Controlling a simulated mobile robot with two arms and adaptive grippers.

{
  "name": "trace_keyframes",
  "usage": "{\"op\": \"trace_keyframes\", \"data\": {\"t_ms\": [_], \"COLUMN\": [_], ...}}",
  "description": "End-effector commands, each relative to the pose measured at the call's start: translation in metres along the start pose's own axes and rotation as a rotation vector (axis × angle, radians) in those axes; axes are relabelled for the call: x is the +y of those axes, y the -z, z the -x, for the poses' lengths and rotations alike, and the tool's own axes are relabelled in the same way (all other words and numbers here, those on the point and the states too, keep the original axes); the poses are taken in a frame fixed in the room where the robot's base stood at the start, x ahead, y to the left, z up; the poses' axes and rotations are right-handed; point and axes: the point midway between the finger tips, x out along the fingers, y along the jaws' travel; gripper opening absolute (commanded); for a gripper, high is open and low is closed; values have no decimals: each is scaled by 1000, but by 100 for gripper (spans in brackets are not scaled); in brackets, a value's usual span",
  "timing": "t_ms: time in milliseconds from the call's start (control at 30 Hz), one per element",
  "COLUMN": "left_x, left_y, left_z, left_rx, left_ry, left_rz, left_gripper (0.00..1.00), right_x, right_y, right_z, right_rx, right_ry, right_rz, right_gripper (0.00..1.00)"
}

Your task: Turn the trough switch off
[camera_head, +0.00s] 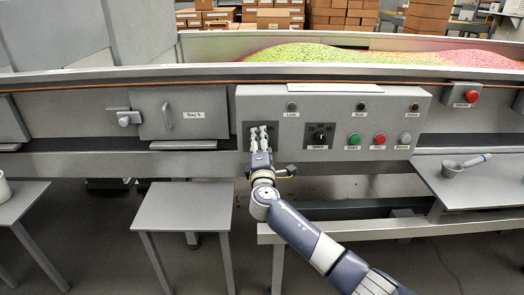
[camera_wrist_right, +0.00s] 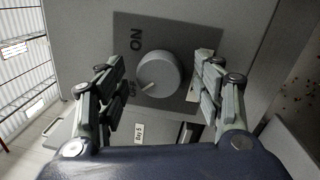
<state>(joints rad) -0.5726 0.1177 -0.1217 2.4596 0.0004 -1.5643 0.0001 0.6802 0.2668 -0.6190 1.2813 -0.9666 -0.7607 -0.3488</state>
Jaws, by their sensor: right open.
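The trough switch (camera_wrist_right: 158,76) is a round grey knob on a dark plate in the right wrist view. "ON" and "OFF" are printed on the left of the plate, and the mark on the knob points toward the "OFF" label. My right gripper (camera_wrist_right: 160,95) is open, with one finger on each side of the knob and gaps visible between them. In the head view the right gripper (camera_head: 260,135) is in front of the dark plate at the left of the control panel (camera_head: 340,93) and hides the knob. My left gripper is not in view.
The panel also carries a black dial (camera_head: 319,138), a green button (camera_head: 355,139) and a red button (camera_head: 379,139). A Bay 5 door (camera_head: 170,112) is to the left. A bare small table (camera_head: 183,207) stands below.

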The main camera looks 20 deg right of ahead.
Motion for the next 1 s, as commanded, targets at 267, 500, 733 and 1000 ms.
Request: {"op": "trace_keyframes", "data": {"t_ms": [267, 500, 733, 1000], "left_x": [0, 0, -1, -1], "left_y": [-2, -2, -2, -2], "left_z": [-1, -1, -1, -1], "left_rx": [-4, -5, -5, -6], "left_ry": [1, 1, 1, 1], "left_rz": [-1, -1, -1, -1], "left_gripper": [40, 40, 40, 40], "right_x": [-2, -2, -2, -1], "right_y": [0, 0, 0, 0], "right_z": [29, 71, 105, 119], "right_rx": [2, 2, 2, 0], "right_ry": [2, 2, 3, 1], "right_rz": [-1, -1, 0, 2], "right_gripper": [62, 62, 62, 62]}}
